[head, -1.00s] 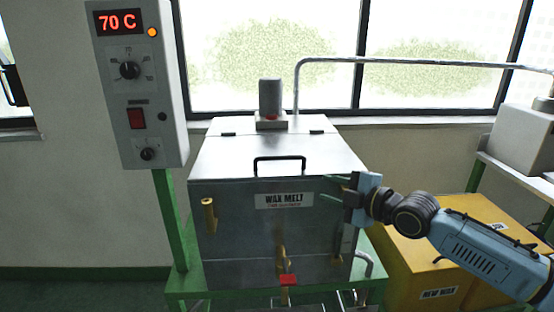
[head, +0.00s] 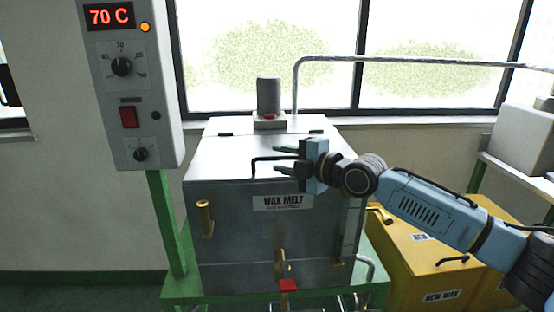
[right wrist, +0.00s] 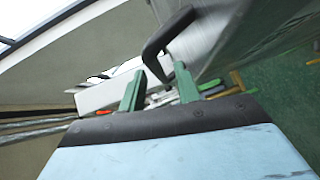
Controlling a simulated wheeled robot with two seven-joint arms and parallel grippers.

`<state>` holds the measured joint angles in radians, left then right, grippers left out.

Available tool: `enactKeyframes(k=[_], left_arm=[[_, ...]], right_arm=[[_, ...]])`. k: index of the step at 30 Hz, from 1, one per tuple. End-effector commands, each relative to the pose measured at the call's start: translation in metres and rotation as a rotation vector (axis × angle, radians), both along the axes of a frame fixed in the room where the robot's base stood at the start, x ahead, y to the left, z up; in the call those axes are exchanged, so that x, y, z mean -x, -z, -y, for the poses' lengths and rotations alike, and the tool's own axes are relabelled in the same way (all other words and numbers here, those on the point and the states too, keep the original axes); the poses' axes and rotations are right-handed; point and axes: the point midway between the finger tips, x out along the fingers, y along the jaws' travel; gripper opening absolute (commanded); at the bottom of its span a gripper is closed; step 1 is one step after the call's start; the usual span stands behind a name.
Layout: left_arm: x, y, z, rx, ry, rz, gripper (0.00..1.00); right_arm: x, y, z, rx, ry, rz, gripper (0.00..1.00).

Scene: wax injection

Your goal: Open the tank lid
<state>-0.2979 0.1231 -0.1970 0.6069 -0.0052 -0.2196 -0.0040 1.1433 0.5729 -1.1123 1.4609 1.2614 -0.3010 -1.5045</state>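The steel wax melt tank (head: 235,235) stands in the middle of the head view, with its lid (head: 225,155) lying closed on top. A black bar handle (head: 262,159) sits at the lid's front edge; its right part is hidden behind my right gripper. My right gripper (head: 276,160) is open, its two green fingers apart and pointing left at the handle. In the right wrist view, the black handle (right wrist: 165,38) shows just past and between the fingertips (right wrist: 158,80); I cannot tell whether they touch it. Nothing is gripped. My left gripper is not in view.
A grey control box (head: 132,90) reading 70 C stands left of the tank on a green post. A motor-like cylinder (head: 268,96) rises behind the lid. A metal pipe (head: 420,61) runs along the window. Yellow bins (head: 415,265) stand at the right, below my right arm.

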Motion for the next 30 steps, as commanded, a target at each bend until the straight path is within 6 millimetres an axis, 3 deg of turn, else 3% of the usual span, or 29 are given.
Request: enactKeyframes(k=[6, 16, 24, 30], left_arm=[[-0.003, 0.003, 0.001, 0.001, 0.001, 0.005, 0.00], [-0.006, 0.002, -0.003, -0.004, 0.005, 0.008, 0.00], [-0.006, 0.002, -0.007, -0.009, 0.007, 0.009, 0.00], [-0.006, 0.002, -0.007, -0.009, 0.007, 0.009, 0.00]], right_arm=[[-0.013, 0.003, -0.013, 0.000, 0.000, -0.001, 0.33], [-0.015, 0.003, -0.015, 0.001, 0.001, -0.001, 0.33], [-0.015, 0.004, -0.014, 0.000, 0.001, -0.001, 0.00], [-0.015, 0.004, -0.014, 0.000, 0.001, -0.001, 0.00]])
